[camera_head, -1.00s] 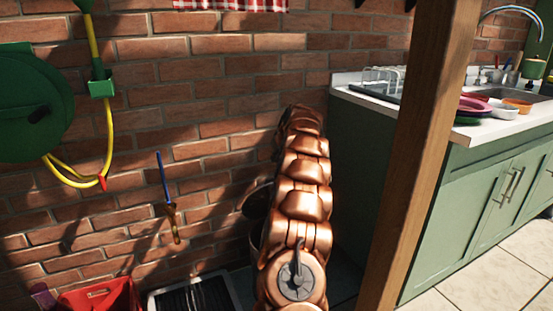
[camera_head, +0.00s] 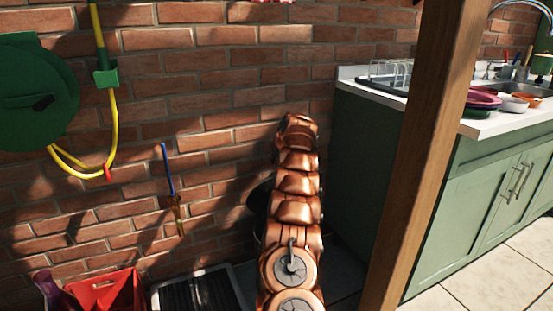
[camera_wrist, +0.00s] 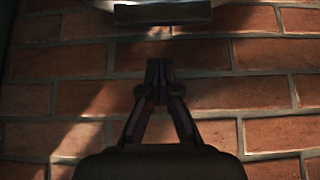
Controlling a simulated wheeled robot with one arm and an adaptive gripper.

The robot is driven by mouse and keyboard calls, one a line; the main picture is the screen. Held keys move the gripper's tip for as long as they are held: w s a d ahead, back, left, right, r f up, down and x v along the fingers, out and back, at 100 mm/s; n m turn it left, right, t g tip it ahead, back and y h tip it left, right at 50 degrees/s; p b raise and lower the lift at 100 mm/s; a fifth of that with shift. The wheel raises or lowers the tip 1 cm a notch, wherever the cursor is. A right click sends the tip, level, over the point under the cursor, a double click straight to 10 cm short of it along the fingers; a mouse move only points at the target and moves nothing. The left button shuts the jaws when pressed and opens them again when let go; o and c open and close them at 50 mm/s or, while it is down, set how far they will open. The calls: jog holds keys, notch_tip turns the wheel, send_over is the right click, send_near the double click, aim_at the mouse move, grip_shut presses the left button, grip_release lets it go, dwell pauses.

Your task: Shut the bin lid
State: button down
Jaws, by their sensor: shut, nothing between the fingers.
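The bin is mostly hidden behind my arm in the head view. Only a dark rounded part, apparently its lid (camera_head: 259,197), shows at the arm's left side, raised near the brick wall. My gripper (camera_wrist: 158,68) is shut and empty in the wrist view, with its fingertips together in front of the brick wall. A pale metallic rim with a dark band (camera_wrist: 162,13) crosses the top of that view, apart from the fingertips in the picture. I cannot tell which part of the bin it is, if any. My gripper is hidden in the head view.
A wooden post (camera_head: 416,150) stands right of my arm, before a green cabinet (camera_head: 470,205). A red crate (camera_head: 108,292) and a dark tray (camera_head: 197,292) lie on the floor at left. A hose reel (camera_head: 38,90) hangs on the brick wall.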

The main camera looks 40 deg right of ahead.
jog(key=shift+s, duration=0.25)
jog(key=shift+s+f, duration=0.1)
jog(key=shift+s+a+f+b, duration=0.3)
jog(key=shift+s+b, duration=0.15)
jog(key=shift+s, duration=0.15)
jog(key=shift+s+a+f+b, duration=0.3)
jog(key=shift+s+b, duration=0.15)
jog(key=shift+s, duration=0.15)
jog(key=shift+s+r, duration=0.1)
jog(key=shift+s, duration=0.05)
